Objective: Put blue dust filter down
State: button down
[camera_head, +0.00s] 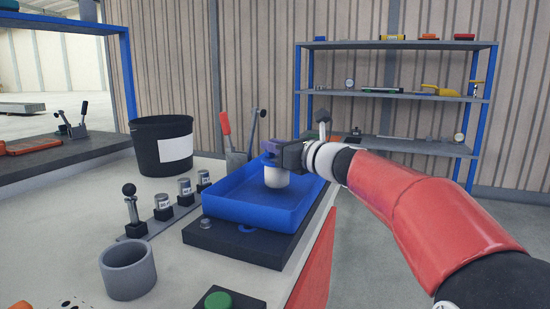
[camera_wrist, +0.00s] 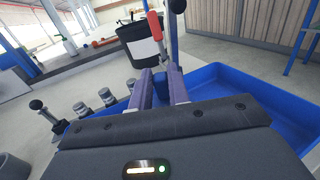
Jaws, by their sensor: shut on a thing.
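My gripper (camera_head: 270,160) is over the blue tray (camera_head: 245,215), its purple fingers shut on a short whitish cylinder, which I take to be the dust filter (camera_head: 277,178). In the wrist view my fingers (camera_wrist: 163,88) point ahead, and the filter is mostly hidden. The tray also shows on the right of the wrist view (camera_wrist: 262,88).
The tray sits on a dark base (camera_head: 235,240) at the bench edge. Left of it are a row of small labelled cans (camera_head: 185,192), a grey ring-shaped cup (camera_head: 127,272) and a black bucket (camera_head: 162,148). Levers (camera_head: 227,135) stand behind. A green button (camera_head: 218,300) is in front.

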jog(key=shift+f, duration=0.65)
jog(key=shift+f, duration=0.25)
jog(key=c, duration=1.3)
grip_release()
jog(key=shift+c, duration=0.2)
jog(key=shift+r, duration=0.25)
jog(key=v, duration=1.2)
jog(key=shift+b, duration=0.3)
